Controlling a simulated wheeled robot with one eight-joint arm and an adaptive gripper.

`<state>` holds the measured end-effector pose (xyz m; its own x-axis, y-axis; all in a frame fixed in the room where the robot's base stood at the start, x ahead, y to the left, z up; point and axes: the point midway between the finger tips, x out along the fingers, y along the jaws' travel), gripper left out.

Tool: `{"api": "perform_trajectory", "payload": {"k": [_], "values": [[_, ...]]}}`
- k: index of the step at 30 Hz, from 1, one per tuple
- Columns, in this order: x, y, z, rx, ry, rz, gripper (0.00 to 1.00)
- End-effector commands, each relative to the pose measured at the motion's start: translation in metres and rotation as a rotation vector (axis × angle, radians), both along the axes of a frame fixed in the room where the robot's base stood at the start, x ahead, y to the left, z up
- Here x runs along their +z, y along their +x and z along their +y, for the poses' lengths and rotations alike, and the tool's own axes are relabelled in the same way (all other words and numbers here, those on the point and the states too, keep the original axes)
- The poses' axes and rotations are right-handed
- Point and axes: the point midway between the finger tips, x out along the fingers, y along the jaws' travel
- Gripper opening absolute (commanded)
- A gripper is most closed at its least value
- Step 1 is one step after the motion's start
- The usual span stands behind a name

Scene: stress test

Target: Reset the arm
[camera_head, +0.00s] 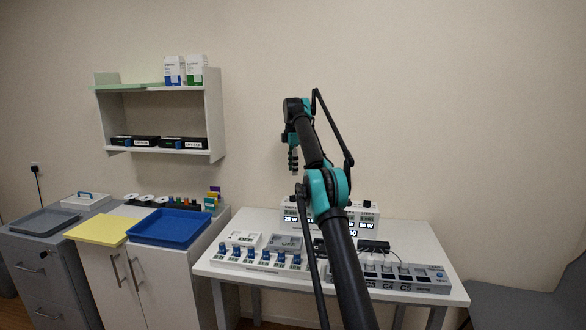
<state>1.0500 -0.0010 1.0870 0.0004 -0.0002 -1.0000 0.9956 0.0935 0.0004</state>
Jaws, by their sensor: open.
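My arm rises from the bottom of the head view, in front of the white table (228,255), and bends at a teal joint. Its end reaches up and away in front of the bare wall. My gripper (293,165) hangs down from the teal wrist, well above the table. It looks small and dark from here. It is open, and no object shows in it.
On the table stand a row of blue-capped items (262,258), a white display box (365,216) and a slotted rack (420,278). Left are cabinets with a blue tray (168,226), a yellow board (102,230) and a grey tray (42,222). A wall shelf (213,115) hangs above.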

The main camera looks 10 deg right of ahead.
Motion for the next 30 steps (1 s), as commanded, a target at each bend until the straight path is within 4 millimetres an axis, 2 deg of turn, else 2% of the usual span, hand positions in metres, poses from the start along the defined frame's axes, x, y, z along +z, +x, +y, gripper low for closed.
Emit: {"api": "perform_trajectory", "payload": {"k": [11, 17, 23, 26, 30], "values": [[0.001, -0.001, 0.0, -0.012, 0.0, -0.003, 0.49], [0.007, -0.01, -0.004, -0.141, 0.004, -0.031, 0.49], [0.005, -0.04, -0.011, -0.352, 0.017, -0.077, 0.49], [0.0, -0.062, -0.014, -0.458, 0.029, -0.1, 0.49], [-0.013, -0.101, -0.019, -0.604, 0.047, -0.129, 0.49]]}}
